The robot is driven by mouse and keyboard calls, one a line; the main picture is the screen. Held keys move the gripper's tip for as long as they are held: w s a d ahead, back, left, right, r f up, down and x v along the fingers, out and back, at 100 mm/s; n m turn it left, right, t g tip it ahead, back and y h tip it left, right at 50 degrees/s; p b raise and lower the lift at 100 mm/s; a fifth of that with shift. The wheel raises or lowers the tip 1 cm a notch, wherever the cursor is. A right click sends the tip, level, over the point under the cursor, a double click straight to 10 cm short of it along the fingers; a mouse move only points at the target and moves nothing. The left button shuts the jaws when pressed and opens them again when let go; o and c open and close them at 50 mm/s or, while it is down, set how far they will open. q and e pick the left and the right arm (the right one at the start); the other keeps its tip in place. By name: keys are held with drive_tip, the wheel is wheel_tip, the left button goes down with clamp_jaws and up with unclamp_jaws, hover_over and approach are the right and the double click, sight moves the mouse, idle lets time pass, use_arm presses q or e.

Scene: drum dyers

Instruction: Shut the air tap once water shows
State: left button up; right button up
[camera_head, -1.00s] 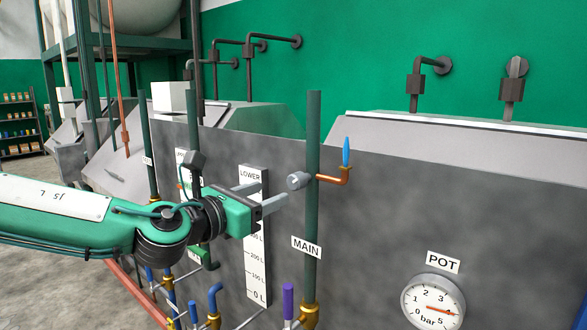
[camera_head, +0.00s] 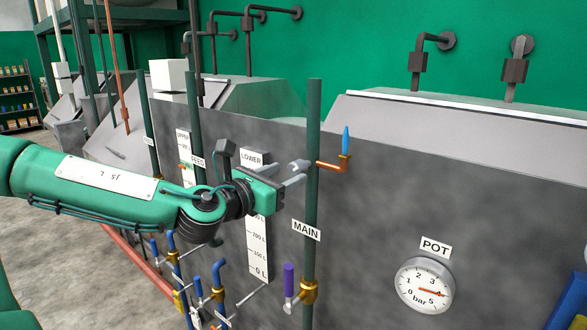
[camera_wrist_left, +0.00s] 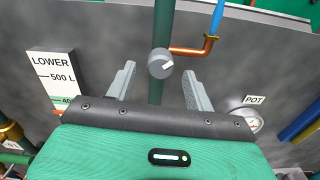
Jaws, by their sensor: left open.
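The air tap appears as a round grey knob (camera_head: 300,165) on the green MAIN pipe (camera_head: 312,130), with a pale mark on its face in the left wrist view (camera_wrist_left: 160,62). A copper spout (camera_head: 331,164) leaves the pipe to the right and turns up. A pointed blue column (camera_head: 346,140), looking like water, rises from its end. My left gripper (camera_head: 297,173) is open, its fingers pointing at the knob. In the left wrist view the knob shows between the fingertips (camera_wrist_left: 159,70); I cannot tell whether they touch it. My right gripper is out of view.
The grey wall carries a LOWER level scale (camera_head: 257,240) and a POT gauge (camera_head: 424,286) reading about 4 bar. A purple-handled valve (camera_head: 289,280) sits low by the MAIN pipe. Several blue-handled valves stand at lower left.

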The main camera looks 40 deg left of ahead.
sight(292, 172)
use_arm(q)
drive_tip(key=shift+w, duration=1)
drive_tip(key=shift+w+d+p, duration=0.15)
drive_tip(key=shift+w+p, duration=0.25)
drive_tip(key=shift+w, duration=0.4)
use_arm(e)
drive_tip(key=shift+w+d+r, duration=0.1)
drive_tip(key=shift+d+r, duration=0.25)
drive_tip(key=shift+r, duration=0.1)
